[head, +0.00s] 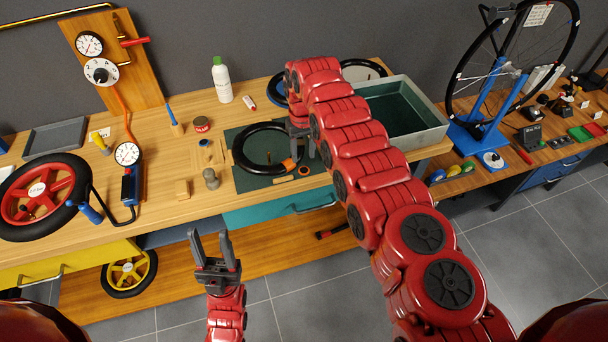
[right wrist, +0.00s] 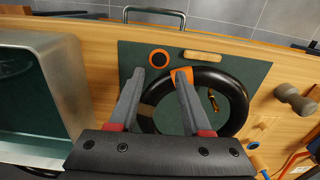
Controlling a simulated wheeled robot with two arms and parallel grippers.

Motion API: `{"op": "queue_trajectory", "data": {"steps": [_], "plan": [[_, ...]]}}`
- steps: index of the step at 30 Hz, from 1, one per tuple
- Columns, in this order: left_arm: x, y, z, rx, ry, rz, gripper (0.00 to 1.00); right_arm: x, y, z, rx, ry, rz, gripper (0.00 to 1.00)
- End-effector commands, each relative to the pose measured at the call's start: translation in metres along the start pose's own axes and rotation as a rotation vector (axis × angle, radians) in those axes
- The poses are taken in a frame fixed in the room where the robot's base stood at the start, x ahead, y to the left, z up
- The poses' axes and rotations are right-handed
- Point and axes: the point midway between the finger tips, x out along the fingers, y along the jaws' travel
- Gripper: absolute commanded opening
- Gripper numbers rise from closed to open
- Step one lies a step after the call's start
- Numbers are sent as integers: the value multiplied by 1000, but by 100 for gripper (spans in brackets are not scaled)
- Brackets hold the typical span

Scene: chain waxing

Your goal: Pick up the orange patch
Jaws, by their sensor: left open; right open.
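A small round patch with an orange rim and dark centre (right wrist: 159,58) lies flat on the dark green mat (right wrist: 245,62). In the head view the patch (head: 304,170) is near the mat's front edge. A separate orange piece (right wrist: 182,72) sits on the black inner tube (right wrist: 240,100); it also shows in the head view (head: 289,164). My right gripper (right wrist: 160,75) is open and empty above the mat, the round patch appearing just beyond the gap between its fingertips. Its right fingertip overlaps the orange piece in view; contact cannot be told. My left gripper (head: 214,246) is open and empty, in front of the bench.
A wooden stick (right wrist: 203,56) lies beside the patch. A grey metal tank (right wrist: 75,75) stands left of the mat in the wrist view. A grey knobbed tool (head: 211,179) and small wooden block (head: 182,189) are left of the mat. A drawer handle (head: 315,204) projects below.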

Motion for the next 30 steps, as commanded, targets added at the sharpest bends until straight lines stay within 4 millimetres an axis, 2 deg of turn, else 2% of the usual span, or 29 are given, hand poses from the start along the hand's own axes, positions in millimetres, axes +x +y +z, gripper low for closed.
{"op": "queue_trajectory", "data": {"steps": [4,10,24,26,30], "plan": [[-7,0,1,0,1,0,49,17,0,2,-2,-4,0,48],[-32,2,6,0,0,0,49,51,2,2,0,-4,0,48],[-32,2,5,0,0,0,49,51,2,2,0,-1,0,48],[-32,2,5,0,0,0,49,50,2,2,0,-1,0,40],[-32,2,5,0,0,0,49,50,2,2,0,-1,0,14]]}}
